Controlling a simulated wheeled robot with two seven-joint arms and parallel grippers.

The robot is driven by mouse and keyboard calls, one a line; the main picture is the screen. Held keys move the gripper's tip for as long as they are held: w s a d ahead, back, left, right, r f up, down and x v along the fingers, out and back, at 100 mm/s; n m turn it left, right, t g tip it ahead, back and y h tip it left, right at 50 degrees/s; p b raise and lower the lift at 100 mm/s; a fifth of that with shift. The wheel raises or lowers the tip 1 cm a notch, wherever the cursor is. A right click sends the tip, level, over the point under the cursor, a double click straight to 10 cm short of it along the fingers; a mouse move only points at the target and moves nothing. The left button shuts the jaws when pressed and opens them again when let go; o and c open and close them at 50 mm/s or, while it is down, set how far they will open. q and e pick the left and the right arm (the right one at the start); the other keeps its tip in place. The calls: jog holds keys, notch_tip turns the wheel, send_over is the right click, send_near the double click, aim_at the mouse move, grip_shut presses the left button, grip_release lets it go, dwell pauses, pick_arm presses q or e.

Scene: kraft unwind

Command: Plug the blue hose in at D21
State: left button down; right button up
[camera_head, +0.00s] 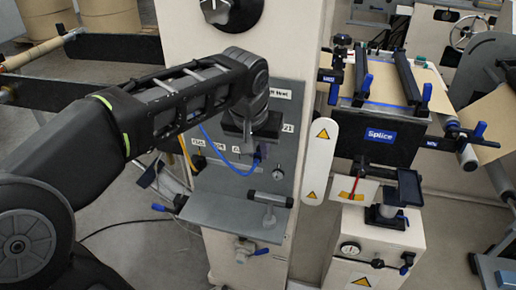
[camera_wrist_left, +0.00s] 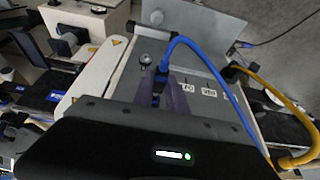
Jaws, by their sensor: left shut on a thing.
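My left gripper (camera_head: 257,152) is in front of the grey upright panel (camera_head: 286,105) and is shut on the end of the blue hose (camera_head: 229,162). In the left wrist view the purple fingers (camera_wrist_left: 167,93) close around the dark end of the blue hose (camera_wrist_left: 211,66), which arches away to the right. A label ending in "21" (camera_head: 288,128) shows just right of the gripper; its start is hidden. The gripper also hides the port area there, so I cannot tell whether the hose end touches a port. My right gripper is not in view.
A yellow hose (camera_head: 184,152) hangs left of the blue one. A white guard with warning signs (camera_head: 320,160) stands right of the panel. A small gauge (camera_head: 278,173) is on the panel.

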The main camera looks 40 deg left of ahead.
pick_arm(q)
jog(key=shift+w+a, duration=0.2)
jog(key=shift+w, duration=0.3)
jog(key=shift+w+a, duration=0.15)
jog(key=shift+w, duration=0.35)
dwell(2.0)
jog(key=c, duration=1.3)
grip_release()
jog(key=shift+o, duration=0.2)
jog(key=shift+r, duration=0.1)
jog(key=v, duration=0.7)
jog(key=shift+s+d+r, duration=0.1)
jog(key=shift+s+r, duration=0.05)
jog(key=shift+r, duration=0.15)
